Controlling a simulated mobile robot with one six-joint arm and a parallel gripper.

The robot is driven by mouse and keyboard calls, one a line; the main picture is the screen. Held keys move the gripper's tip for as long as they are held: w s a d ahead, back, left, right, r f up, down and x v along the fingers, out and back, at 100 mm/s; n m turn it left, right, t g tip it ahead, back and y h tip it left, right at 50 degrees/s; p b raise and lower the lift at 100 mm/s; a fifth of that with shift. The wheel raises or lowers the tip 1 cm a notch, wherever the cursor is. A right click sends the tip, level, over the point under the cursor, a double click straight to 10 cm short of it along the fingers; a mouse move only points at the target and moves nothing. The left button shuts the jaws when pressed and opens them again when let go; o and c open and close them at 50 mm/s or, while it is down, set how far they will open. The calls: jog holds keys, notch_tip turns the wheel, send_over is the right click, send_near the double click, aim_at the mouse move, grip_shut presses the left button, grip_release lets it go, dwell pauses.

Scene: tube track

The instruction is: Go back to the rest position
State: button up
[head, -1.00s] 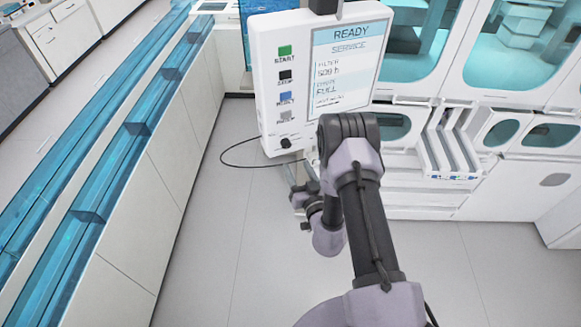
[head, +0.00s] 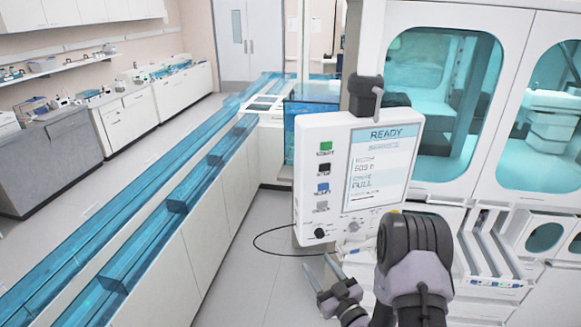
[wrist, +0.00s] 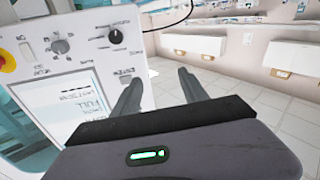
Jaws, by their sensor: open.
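My gripper (head: 325,274) is in the lower middle of the head view, below the lower left edge of the control panel (head: 310,235). In the wrist view my gripper (wrist: 158,80) shows two dark fingers apart with nothing between them. The panel (wrist: 85,70) fills the left side there, close to the left finger; I cannot tell the exact gap. The panel shows a READY screen (head: 378,165), a green button (head: 325,147), a black, a blue and a grey button, and knobs along its bottom. My arm covers part of the area below the panel.
A long counter with a blue transparent tube track (head: 190,190) runs along the left. A white cabinet with teal windows (head: 440,100) stands behind the panel at right. A thin black cable (head: 262,242) loops over the floor. Open floor (head: 235,285) lies between counter and arm.

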jog(key=s+a+r+n+g+y+b, duration=0.3)
jog(key=a+n+g+y+b, duration=0.15)
jog(key=a+n, duration=0.4)
jog(key=s+a+r+n+g+y+b, duration=0.3)
jog(key=s+a+r+n+g+y, duration=0.15)
jog(key=n, duration=0.65)
jog(key=s+a+f+n+g+b, duration=0.1)
jog(key=s+a+n+g+b, duration=0.35)
jog(key=s+n, duration=0.5)
jog(key=s+d+f+n+g+h+b, duration=0.1)
jog(key=s+f+n+g+h+b, duration=0.2)
jog(key=s+n, duration=0.4)
jog(key=s+d+f+n+g+h+b, duration=0.1)
jog(key=s+f+n+h+b, duration=0.25)
jog(key=n, duration=0.65)
jog(key=s+d+f+n+t+h+b, duration=0.1)
jog(key=d+f+n+t+h+b, duration=0.1)
jog(key=d+n, duration=0.4)
jog(key=s+d+f+n+t+h+b, duration=0.2)
jog(key=d+f+n+t+h+b, duration=0.1)
jog(key=n, duration=0.7)
jog(key=d+t+h+b, duration=0.1)
jog(key=d+h, duration=0.1)
jog(key=d, duration=0.1)
jog(key=shift+s+d+b, duration=0.25)
jog(key=shift+d+b, duration=0.05)
jog(key=shift+d, duration=0.1)
